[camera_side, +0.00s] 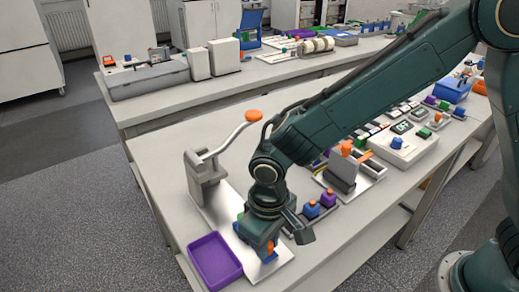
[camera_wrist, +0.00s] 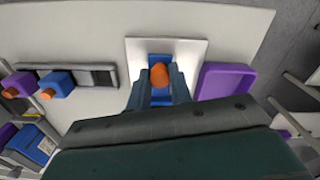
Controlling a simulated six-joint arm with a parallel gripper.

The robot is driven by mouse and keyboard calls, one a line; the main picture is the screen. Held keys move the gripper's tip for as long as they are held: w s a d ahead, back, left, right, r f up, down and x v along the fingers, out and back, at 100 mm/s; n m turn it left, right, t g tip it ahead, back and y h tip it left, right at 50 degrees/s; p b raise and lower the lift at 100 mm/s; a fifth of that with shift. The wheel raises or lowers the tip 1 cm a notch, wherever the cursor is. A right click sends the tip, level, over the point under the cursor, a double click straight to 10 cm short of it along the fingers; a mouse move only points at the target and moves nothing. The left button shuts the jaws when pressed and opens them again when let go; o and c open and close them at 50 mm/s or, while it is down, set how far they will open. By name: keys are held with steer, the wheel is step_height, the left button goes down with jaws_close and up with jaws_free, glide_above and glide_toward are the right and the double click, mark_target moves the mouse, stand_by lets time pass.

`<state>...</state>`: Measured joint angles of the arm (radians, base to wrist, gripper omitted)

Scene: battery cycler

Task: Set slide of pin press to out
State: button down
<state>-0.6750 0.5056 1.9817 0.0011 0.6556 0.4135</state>
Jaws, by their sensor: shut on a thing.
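The pin press (camera_side: 205,170) is a grey upright body with a bent lever that ends in an orange knob (camera_side: 253,115). It stands at the far end of a pale base plate (camera_side: 212,206). At the plate's near end is the blue slide (camera_side: 269,258) with an orange knob, partly hidden by my gripper in the side view. My gripper (camera_side: 268,243) points down there. In the wrist view the slide's orange knob (camera_wrist: 159,75) lies between the fingers of my gripper (camera_wrist: 161,84), which is shut on it. Blue shows around the knob.
A purple tray (camera_side: 215,260) sits just left of the slide, and right of it in the wrist view (camera_wrist: 229,67). A rack with blue (camera_side: 312,210) and purple (camera_side: 328,197) orange-topped blocks stands to the right. More devices crowd the bench's right side. The bench's near edge is close.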

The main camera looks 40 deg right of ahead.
steer(key=shift+s, duration=0.8)
steer(key=c, duration=1.3)
jaws_free()
steer(key=shift+o, duration=0.2)
steer(key=shift+w+r, duration=0.1)
steer(key=shift+r, duration=0.05)
steer(key=shift+r, duration=0.55)
step_height(320, 180, up, 12)
steer(key=shift+r, duration=0.2)
